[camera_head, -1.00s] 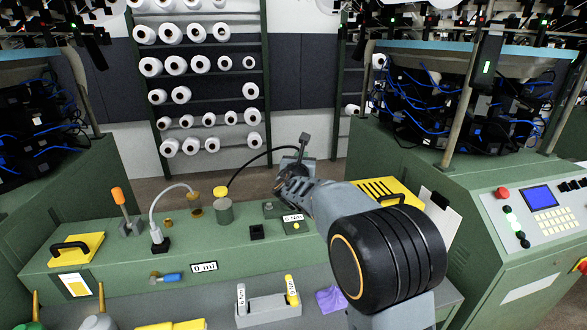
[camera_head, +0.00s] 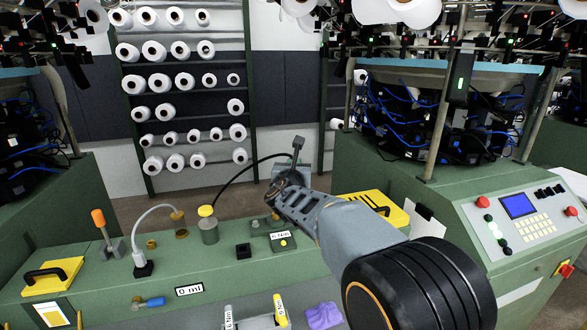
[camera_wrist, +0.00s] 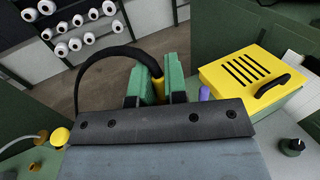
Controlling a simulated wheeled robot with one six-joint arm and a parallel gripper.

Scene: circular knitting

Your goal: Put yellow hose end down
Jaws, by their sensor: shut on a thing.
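The yellow hose end (camera_wrist: 157,88) is between the two green fingers of my gripper (camera_wrist: 158,95) in the wrist view, and the gripper is shut on it. The black hose (camera_wrist: 95,72) arcs from it to the left, down towards a yellow cap (camera_wrist: 60,137). In the head view the hose (camera_head: 240,172) runs from the yellow cap (camera_head: 206,211) on a grey-green cylinder to behind my wrist. My gripper's fingers cannot be made out there. The hose end is held above and beyond the green bench (camera_head: 110,280).
A yellow slotted box with a black handle (camera_wrist: 252,80) is right of the gripper. A machine control panel (camera_head: 520,215) stands at right, yarn shelves (camera_head: 185,100) behind.

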